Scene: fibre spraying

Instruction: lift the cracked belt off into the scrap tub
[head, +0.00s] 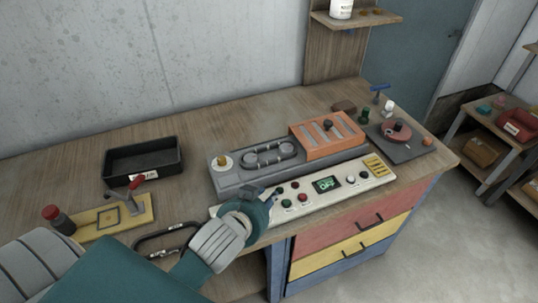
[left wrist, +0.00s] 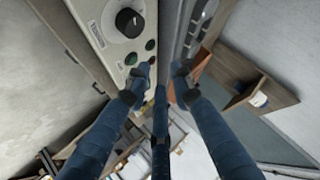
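A dark belt (head: 268,155) lies looped around pulleys on the grey machine bed (head: 232,181); no crack can be made out. The black open tub (head: 117,176) with a white label, too small to read, stands on the bench at the left and looks empty. My left gripper (head: 269,196) is at the left end of the control panel (head: 381,174), in front of the belt. In the left wrist view its blue fingers (left wrist: 161,77) are spread with nothing between them, near a black knob (left wrist: 129,22) and green and red buttons. My right gripper is not in view.
An orange slotted cover (head: 342,146) stands right of the belt. Another black loop (head: 150,240) lies at the bench's front edge. A red-handled clamp on a yellow plate (head: 140,217) sits before the tub. A reel on a dark plate (head: 398,131) is at the right.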

